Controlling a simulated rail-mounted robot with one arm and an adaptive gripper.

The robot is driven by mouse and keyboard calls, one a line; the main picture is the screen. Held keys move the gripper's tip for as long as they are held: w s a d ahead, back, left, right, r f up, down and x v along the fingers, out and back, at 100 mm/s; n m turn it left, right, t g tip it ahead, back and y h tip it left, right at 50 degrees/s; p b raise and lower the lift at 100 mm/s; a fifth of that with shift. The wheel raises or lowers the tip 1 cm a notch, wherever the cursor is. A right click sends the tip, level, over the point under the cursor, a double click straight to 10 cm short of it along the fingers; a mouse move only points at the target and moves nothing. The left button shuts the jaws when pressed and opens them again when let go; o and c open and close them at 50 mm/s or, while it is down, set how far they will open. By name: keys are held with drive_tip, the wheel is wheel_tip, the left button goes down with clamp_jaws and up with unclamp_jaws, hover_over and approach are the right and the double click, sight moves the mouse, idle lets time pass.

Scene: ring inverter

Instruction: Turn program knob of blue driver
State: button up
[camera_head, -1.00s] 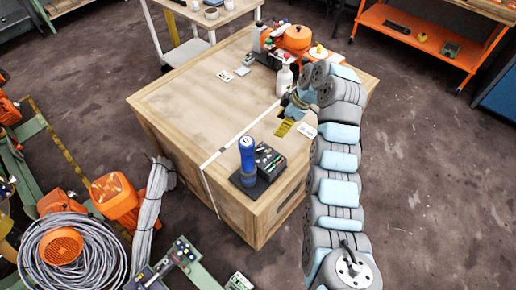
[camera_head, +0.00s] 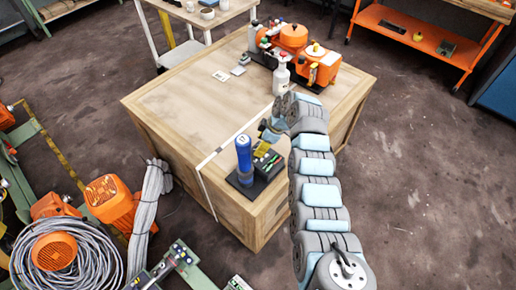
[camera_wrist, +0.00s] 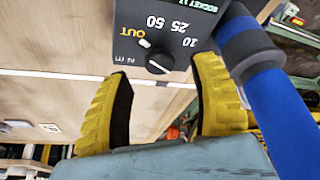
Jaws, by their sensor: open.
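The blue driver (camera_head: 244,155) stands upright on a dark base at the crate's front corner. It also shows in the wrist view as a blue grip (camera_wrist: 290,120) with a dark collar at the right. Beside it is a black control box (camera_head: 265,168) with a dark face marked 10, 25, 50 and OUT in the wrist view (camera_wrist: 185,45). The round program knob (camera_wrist: 159,63) sits on that face. My gripper (camera_wrist: 163,72) is open, its yellow fingers spread on either side of the knob and apart from it. In the head view my gripper (camera_head: 271,138) is just behind the box.
The wooden crate top (camera_head: 190,100) is mostly bare, with a pale strap across it. A white spray bottle (camera_head: 281,75) and an orange machine (camera_head: 315,65) stand at its back right. Orange motors (camera_head: 115,197) and coiled cable (camera_head: 75,265) lie at the left.

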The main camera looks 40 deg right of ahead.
drive_tip(key=shift+x, duration=1.3)
drive_tip(key=shift+c, duration=0.3)
clamp_jaws()
drive_tip(key=shift+s, duration=0.1)
